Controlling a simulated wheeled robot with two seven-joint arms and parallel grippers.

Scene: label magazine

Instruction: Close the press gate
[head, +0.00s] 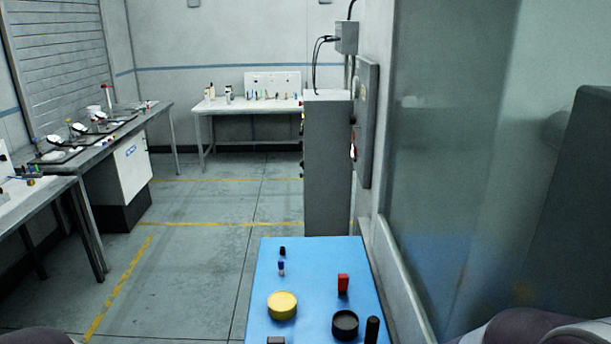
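I cannot tell for certain which thing is the press gate. A large translucent grey-green panel (450,130) stands upright along the right side, behind a pale frame. Beyond it on the left, a grey hinged-looking panel (367,125) stands by the wall next to a tall grey cabinet (328,165). Whether either panel is open or shut does not show clearly. Neither gripper is in view; only rounded parts of my arms show at the bottom corners.
A blue-topped table (310,257) stands close in front, with a yellow round tin (282,306), a red block (343,284), a black round container (345,325) and small items. Benches line the left (75,157) and back (250,107). The floor (195,255) between is clear.

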